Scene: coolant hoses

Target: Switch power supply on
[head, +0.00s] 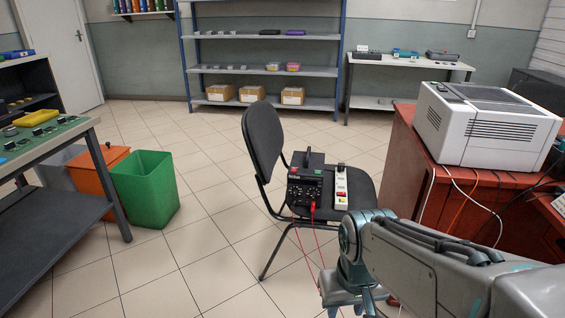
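The power supply is a black box (305,190) with a handle on top, standing on the seat of a black chair (262,140). Its front has knobs or sockets, a small green patch and a small red patch. A red plug or lead sits at its lower front right, and thin red leads hang from it to the floor. The switch and its position are too small to tell. My arm reaches in from the lower right, in front of the chair, and bends down out of the bottom edge. My gripper's fingers do not show.
A white power strip (341,187) stands right beside the power supply. A red desk (408,165) with a white printer-like machine (487,125) is at right. A green bin (146,190), an orange box (97,182) and a workbench (45,142) are at left. The floor between is clear.

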